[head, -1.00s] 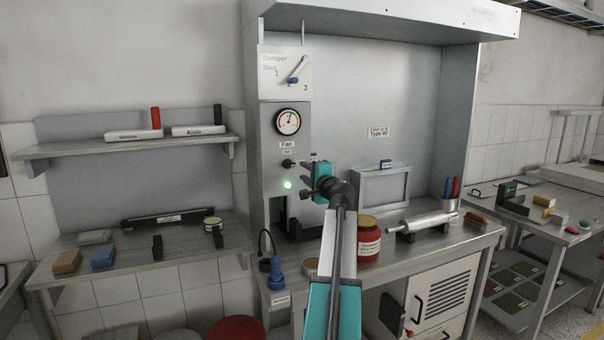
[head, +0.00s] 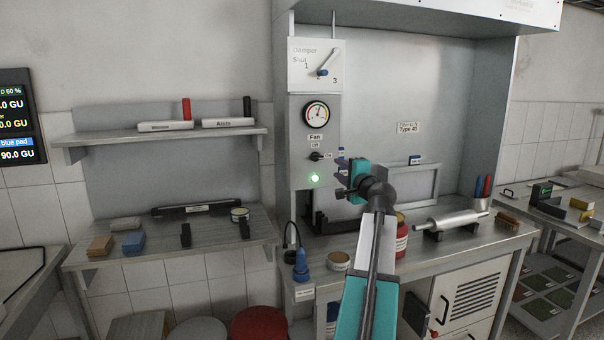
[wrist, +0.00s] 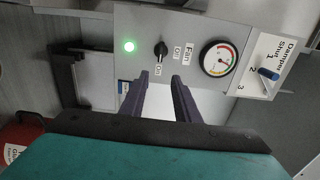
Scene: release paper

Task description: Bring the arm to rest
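My gripper (head: 341,178) is at the end of my teal and grey arm, raised in front of the hood's control panel. In the wrist view my gripper (wrist: 161,82) shows two dark fingers apart with nothing between them. The black fan knob (head: 315,156) is just left of the fingers in the head view. In the wrist view the knob (wrist: 161,50) lies beyond the fingertips, with no visible contact. A green light (head: 315,178) is lit below it.
The gauge (head: 317,115) and damper lever (head: 323,72) are above the knob. A red jar (head: 402,240), partly hidden by my arm, and a metal roller (head: 450,222) stand on the bench. Shelves (head: 170,236) are at left. The air left of my arm is clear.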

